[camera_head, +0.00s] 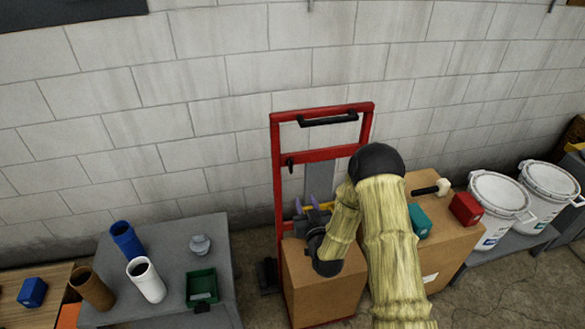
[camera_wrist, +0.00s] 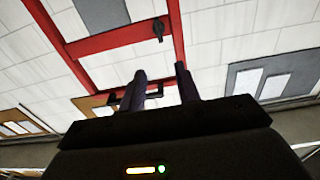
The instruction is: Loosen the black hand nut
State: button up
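In the wrist view a black knob (camera_wrist: 158,29) shows on a red bar, above and beyond the fingertips. My gripper (camera_head: 306,203) is low in front of the frame, below the knob and apart from it. In the wrist view my gripper (camera_wrist: 161,70) has its two dark fingers spread with a gap between them, holding nothing visible. My arm hides part of the frame's right side.
Cardboard boxes (camera_head: 315,285) stand below my gripper and to its right. A teal box (camera_head: 419,222), a red box (camera_head: 466,208) and a mallet-like tool (camera_head: 435,188) lie on top. A grey table (camera_head: 170,250) with tubes is left. White buckets (camera_head: 495,205) stand right.

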aim_at(292, 166)
jog(key=shift+w, duration=0.1)
jog(key=p+x, duration=0.4)
jog(key=x, duration=1.3)
jog(key=shift+w, duration=0.15)
grip_shut()
